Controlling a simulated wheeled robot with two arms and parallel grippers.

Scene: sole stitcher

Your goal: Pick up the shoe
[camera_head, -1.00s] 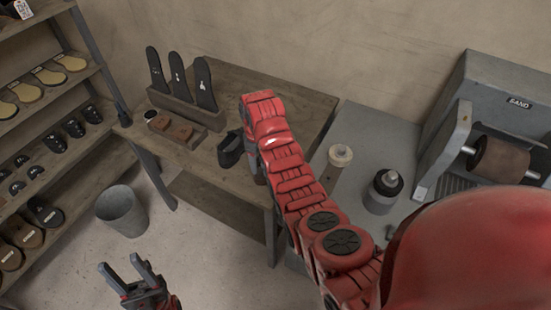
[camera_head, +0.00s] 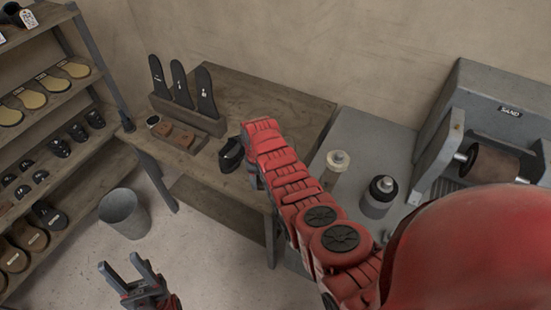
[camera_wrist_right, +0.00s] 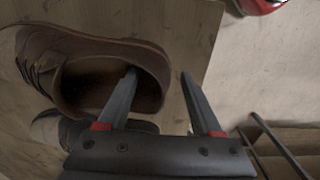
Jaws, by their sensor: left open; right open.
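A dark shoe (camera_head: 231,155) sits on the wooden table near its front edge, partly hidden by my right arm. In the right wrist view a brown lace-up shoe (camera_wrist_right: 95,48) lies with its opening toward the camera, and a darker shoe (camera_wrist_right: 58,130) is beside it, partly hidden. My right gripper (camera_wrist_right: 158,76) is open. One finger overlaps the brown shoe's opening and the other is outside its heel; I cannot tell whether they touch. In the head view the right gripper is hidden by its arm. My left gripper (camera_head: 122,268) is open and empty above the floor.
The wooden table (camera_head: 285,110) also holds a rack with upright dark soles (camera_head: 180,85) and brown blocks (camera_head: 178,137). A grey bench at right carries a spool (camera_head: 334,165), a dark-topped canister (camera_head: 380,192) and a sander (camera_head: 495,150). A bucket (camera_head: 122,213) and shelves stand left.

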